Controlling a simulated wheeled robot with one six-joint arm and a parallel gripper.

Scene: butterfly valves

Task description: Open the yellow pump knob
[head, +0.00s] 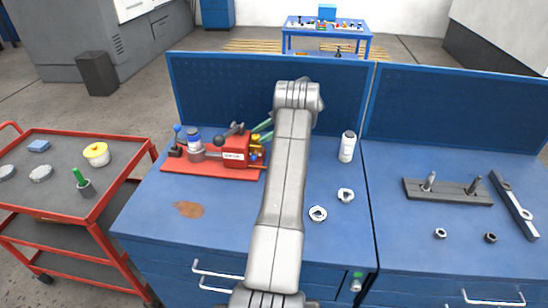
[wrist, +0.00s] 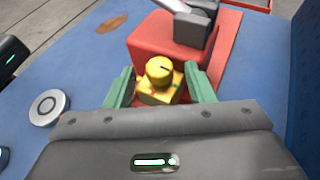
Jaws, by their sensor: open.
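The yellow pump knob (wrist: 159,70) sits on a yellow block (wrist: 160,92) on the side of the red pump (wrist: 180,40). A dark line crosses the knob's face. In the wrist view my open gripper (wrist: 160,88) has its two green fingers on either side of the yellow block, with small gaps visible. In the head view the knob area (head: 256,140) is small and partly crowded by my green fingers (head: 263,130). The red pump (head: 237,150) stands on a red base plate (head: 215,168), left of my arm.
A blue back panel (head: 225,90) rises behind the pump. A red cart (head: 60,200) stands at left. The bench front is mostly clear.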

